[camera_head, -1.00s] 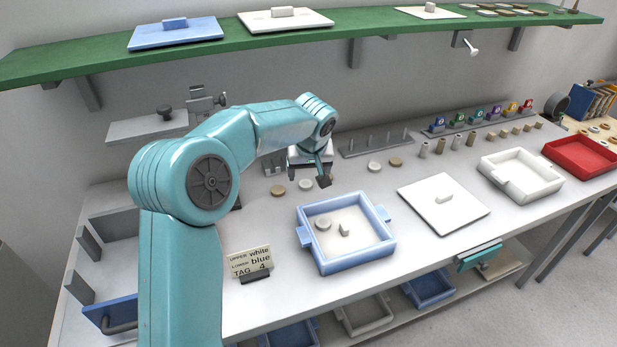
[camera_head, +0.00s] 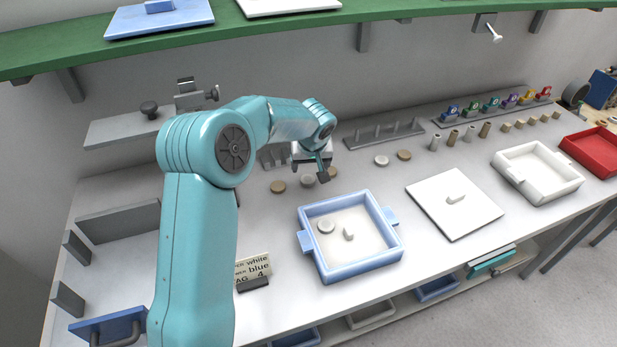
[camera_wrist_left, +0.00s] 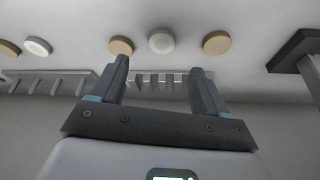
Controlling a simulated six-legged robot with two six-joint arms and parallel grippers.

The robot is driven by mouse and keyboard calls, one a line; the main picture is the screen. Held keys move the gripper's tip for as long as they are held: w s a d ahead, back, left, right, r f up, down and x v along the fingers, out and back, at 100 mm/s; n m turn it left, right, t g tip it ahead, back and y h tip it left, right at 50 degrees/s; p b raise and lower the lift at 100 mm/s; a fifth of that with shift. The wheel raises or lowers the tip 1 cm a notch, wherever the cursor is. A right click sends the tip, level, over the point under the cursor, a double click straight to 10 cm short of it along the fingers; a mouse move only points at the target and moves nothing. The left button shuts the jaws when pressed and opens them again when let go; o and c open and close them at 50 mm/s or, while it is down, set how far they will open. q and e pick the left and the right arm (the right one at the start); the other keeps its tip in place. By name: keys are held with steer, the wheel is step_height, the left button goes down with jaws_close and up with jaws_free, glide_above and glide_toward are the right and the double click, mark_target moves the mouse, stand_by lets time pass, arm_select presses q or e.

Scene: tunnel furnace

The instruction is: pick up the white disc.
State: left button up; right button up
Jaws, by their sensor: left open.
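A white disc (camera_head: 308,180) lies on the bench between two tan discs, just below my left gripper (camera_head: 321,168) in the head view. The same white disc shows in the left wrist view (camera_wrist_left: 161,40), beyond and roughly centred between the fingertips. My left gripper also shows there (camera_wrist_left: 160,67), open and empty, apart from the disc. A second white disc (camera_head: 381,160) lies farther right; it also shows in the left wrist view (camera_wrist_left: 38,46). My right gripper is not in view.
Tan discs (camera_head: 278,187) and (camera_wrist_left: 217,43) flank the white one. A slotted rack (camera_head: 272,160) is close behind the gripper. A white lid (camera_head: 440,215) lies right; a green shelf (camera_head: 290,32) hangs above.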

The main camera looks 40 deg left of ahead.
mark_target(308, 179)
arm_select(q)
steer(key=p+x, duration=0.2)
steer(key=x, duration=0.5)
steer(key=shift+s+a+f, duration=0.15)
steer(key=shift+a+f, duration=0.05)
steer(key=shift+w+a+f, duration=0.1)
steer(key=shift+w+f, duration=0.15)
steer(key=shift+f, duration=0.15)
steer(key=shift+s+r, duration=0.1)
steer(key=shift+c, duration=0.9)
steer(key=c, duration=0.9)
steer(key=shift+c, duration=0.2)
